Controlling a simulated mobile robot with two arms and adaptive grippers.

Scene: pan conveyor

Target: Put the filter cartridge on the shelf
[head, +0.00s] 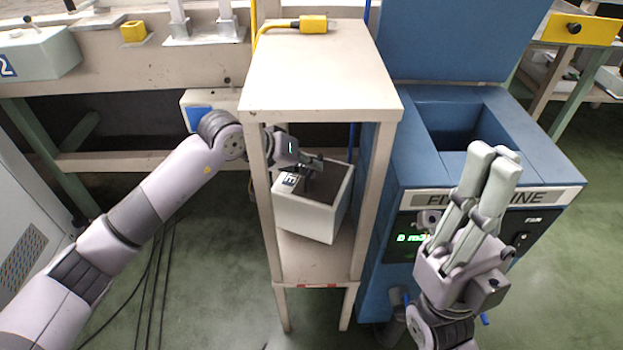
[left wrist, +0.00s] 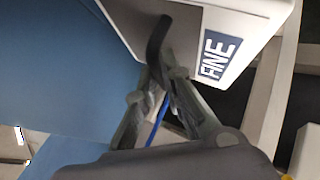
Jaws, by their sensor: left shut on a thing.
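The filter cartridge (head: 308,218) is a white box with a dark top and a "FINE" label; it also shows in the left wrist view (left wrist: 208,20). My left gripper (head: 311,170) is shut on its dark handle (left wrist: 158,38). The cartridge is inside the open-sided beige stand, over the lower board of the shelf (head: 318,262), and looks tilted. I cannot tell whether its underside touches the board. My right gripper (head: 494,150) is raised in front of the blue machine, its fingers together with nothing between them.
The stand's top board (head: 320,70) and front legs surround the cartridge. A yellow pendant (head: 313,24) lies on the top. The blue machine (head: 400,185) with an open bin stands close on the right. A workbench (head: 130,80) runs behind on the left.

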